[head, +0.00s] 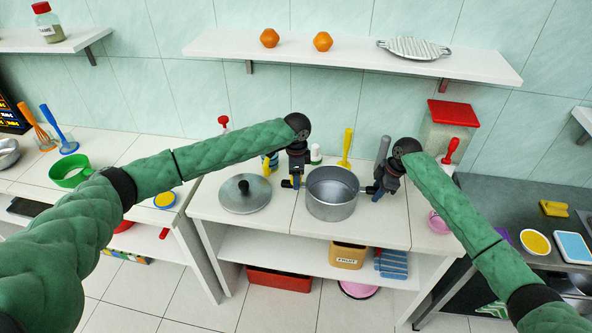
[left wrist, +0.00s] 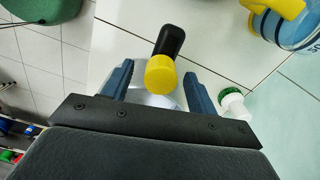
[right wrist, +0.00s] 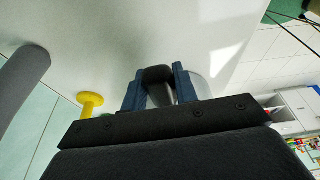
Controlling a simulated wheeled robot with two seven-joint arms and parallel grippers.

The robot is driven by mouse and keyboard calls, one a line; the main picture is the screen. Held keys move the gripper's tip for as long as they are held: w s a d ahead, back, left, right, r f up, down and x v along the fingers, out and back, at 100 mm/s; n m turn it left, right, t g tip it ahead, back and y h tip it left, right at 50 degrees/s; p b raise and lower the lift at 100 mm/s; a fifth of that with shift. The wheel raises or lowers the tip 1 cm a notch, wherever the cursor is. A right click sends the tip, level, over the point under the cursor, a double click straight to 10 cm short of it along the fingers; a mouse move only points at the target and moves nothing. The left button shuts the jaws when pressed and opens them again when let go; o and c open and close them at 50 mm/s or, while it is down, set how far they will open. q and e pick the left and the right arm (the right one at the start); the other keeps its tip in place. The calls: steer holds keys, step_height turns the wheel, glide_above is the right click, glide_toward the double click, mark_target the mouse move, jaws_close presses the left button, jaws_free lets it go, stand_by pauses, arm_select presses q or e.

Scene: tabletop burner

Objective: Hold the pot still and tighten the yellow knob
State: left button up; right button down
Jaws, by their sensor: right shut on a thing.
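The metal pot (head: 331,197) stands on the white counter between my two grippers. My left gripper (head: 291,182) is at the pot's left side. In the left wrist view my left gripper (left wrist: 158,82) is open, with its fingers apart on either side of the yellow knob (left wrist: 160,75), which sits at the end of a black handle (left wrist: 170,42). My right gripper (head: 374,191) is at the pot's right side. In the right wrist view my right gripper (right wrist: 158,88) is shut on the black handle (right wrist: 157,74) of the pot.
A lid (head: 245,196) lies left of the pot. A yellow utensil (head: 346,148) and a grey one (head: 383,150) stand behind it. A red-lidded container (head: 452,125) stands at the back right. A shelf (head: 350,58) hangs above the counter.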

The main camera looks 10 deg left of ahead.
arm_select(q)
steer(key=shift+r, duration=0.1)
steer(key=shift+c, duration=0.5)
arm_select(e)
steer(key=shift+f, duration=0.15)
arm_select(q)
steer(key=shift+r, duration=2.9)
step_height(320, 180, up, 12)
arm_select(e)
steer(key=c, duration=1)
jaws_free()
arm_select(q)
steer(key=shift+w, duration=0.1)
arm_select(e)
steer(key=shift+v, duration=3.8)
